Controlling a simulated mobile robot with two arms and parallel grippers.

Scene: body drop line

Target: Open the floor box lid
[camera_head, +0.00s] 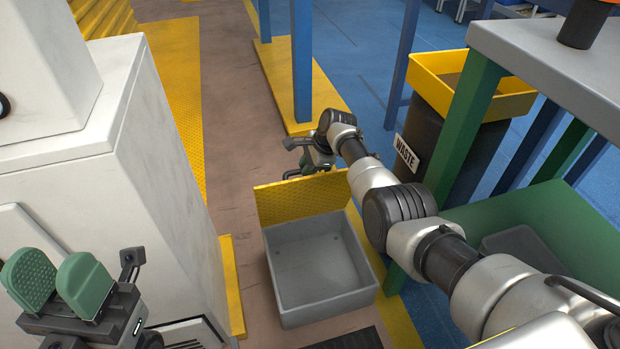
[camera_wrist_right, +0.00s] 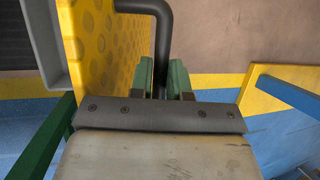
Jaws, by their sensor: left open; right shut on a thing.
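The floor box (camera_head: 322,265) is a grey, open-topped box on the floor, and its inside looks empty. Its yellow lid (camera_head: 285,203) stands raised at the far edge of the box. My right arm reaches over to the far side of the lid. My right gripper (camera_head: 307,160) is partly hidden there by its own wrist. In the right wrist view, the green fingers of this gripper (camera_wrist_right: 161,80) are shut on the black bent handle (camera_wrist_right: 162,28) beside the patterned yellow lid (camera_wrist_right: 98,45). My left gripper (camera_head: 57,284) is open and empty at the lower left, away from the box.
A large white machine housing (camera_head: 165,190) stands left of the box. A green-framed grey table (camera_head: 555,65) is on the right. A black waste bin (camera_head: 440,140) with a yellow rim stands behind. Blue posts (camera_head: 301,60) rise from a yellow base. Brown floor (camera_head: 235,110) is clear beyond the lid.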

